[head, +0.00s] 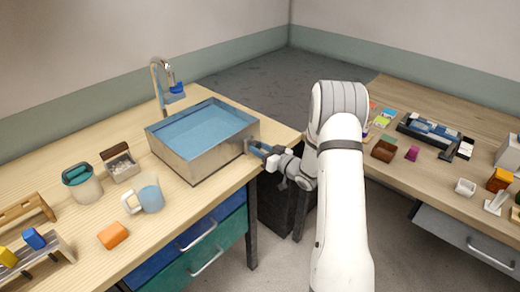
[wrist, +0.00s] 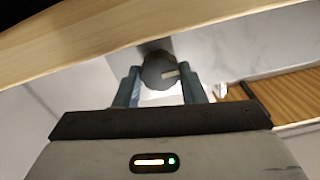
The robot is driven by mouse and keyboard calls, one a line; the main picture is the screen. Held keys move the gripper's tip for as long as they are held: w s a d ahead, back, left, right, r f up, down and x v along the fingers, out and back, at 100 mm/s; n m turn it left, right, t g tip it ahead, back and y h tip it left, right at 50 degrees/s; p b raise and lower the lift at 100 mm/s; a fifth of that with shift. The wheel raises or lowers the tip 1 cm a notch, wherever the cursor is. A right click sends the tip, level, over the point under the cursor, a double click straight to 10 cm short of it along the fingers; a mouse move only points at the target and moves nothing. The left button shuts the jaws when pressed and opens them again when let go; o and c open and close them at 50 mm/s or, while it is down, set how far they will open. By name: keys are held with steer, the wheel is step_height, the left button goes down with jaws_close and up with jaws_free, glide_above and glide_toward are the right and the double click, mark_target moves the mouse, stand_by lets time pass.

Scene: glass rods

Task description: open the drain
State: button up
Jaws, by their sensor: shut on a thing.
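The sink (head: 222,153) is a square metal basin on the left wooden counter, with blue water (head: 200,128) in it. My gripper (head: 257,149) is at the basin's right side wall, by the counter's edge. In the wrist view, a dark round drain knob (wrist: 157,72) with a pale mark lies between the two blue-grey fingers of my gripper (wrist: 160,84), which are shut on it. The pale mark points to the right in that view. The drain opening itself cannot be seen.
A tap (head: 155,80) with a blue part stands behind the sink. A light blue mug (head: 151,195), an orange block (head: 113,236), a canister (head: 84,187) and a small box (head: 122,168) stand left of it. Another desk (head: 445,205) with many small items is at right.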

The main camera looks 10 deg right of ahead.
steer(key=shift+f+b, duration=0.1)
steer(key=shift+b, duration=0.35)
steer(key=shift+f+n+b, duration=0.1)
steer(key=shift+n+b, duration=0.3)
steer(key=n+b, duration=0.2)
steer(key=b, duration=0.3)
steer(key=shift+f+n, duration=0.2)
steer(key=shift+n, duration=0.2)
steer(key=n+b, duration=0.5)
steer(key=b, duration=0.4)
steer(key=shift+a+n, duration=0.1)
steer(key=shift+n, duration=0.2)
steer(key=n+b, duration=0.5)
steer(key=b, duration=0.3)
steer(key=shift+s+b, duration=0.1)
steer(key=shift+b, duration=0.2)
steer(key=n+b, duration=0.1)
steer(key=b, duration=0.1)
steer(key=n+b, duration=0.2)
steer(key=shift+r+n, duration=0.2)
steer(key=shift+n, duration=0.1)
steer(key=shift+r+n+b, duration=0.1)
steer(key=shift+n+b, duration=0.2)
steer(key=shift+b, duration=0.05)
steer(key=o, duration=1)
